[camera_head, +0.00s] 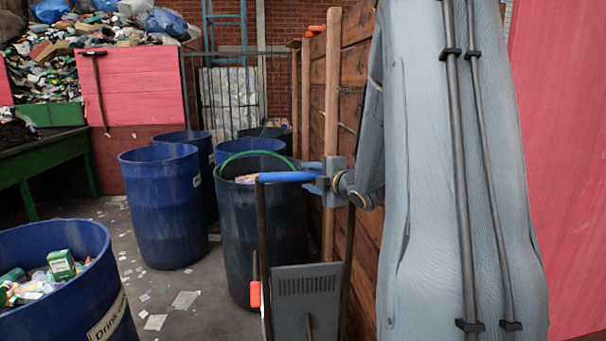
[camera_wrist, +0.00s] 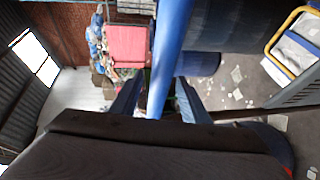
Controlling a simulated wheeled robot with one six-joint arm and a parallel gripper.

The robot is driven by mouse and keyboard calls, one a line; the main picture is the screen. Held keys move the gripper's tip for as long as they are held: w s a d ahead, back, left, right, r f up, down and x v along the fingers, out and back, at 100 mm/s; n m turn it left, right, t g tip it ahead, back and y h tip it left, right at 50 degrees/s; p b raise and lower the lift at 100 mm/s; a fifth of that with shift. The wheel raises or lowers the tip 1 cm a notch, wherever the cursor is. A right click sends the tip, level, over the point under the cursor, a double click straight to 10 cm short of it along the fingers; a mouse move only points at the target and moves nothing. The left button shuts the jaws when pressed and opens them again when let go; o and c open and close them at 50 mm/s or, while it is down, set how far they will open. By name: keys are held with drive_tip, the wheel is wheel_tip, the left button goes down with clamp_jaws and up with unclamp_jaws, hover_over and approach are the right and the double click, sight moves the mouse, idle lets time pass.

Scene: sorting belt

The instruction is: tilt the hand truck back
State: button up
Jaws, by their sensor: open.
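The hand truck stands upright in the head view, with a blue handle bar (camera_head: 286,177) across its top, dark side posts and a grey plate (camera_head: 305,285) lower down. Its wheels are out of view. My gripper (camera_head: 318,178) is at the right end of the blue handle bar. In the wrist view the blue bar (camera_wrist: 172,45) runs between the two fingers of my gripper (camera_wrist: 158,98). The fingers stand apart on either side of the bar, not shut on it. Whether either finger touches the bar I cannot tell.
Several blue barrels (camera_head: 160,210) stand left of and behind the hand truck; a dark barrel (camera_head: 240,235) is close behind it. A barrel of waste (camera_head: 60,290) is at front left. A wooden wall (camera_head: 360,120) is close on the right. Scraps litter the floor (camera_head: 190,300).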

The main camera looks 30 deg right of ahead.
drive_tip(key=shift+w+f+p, duration=0.2)
drive_tip(key=shift+w+p, duration=0.1)
drive_tip(key=shift+w, duration=0.85)
drive_tip(key=shift+w+f+p, duration=0.2)
drive_tip(key=shift+w+p, duration=0.1)
drive_tip(key=shift+w, duration=0.8)
clamp_jaws()
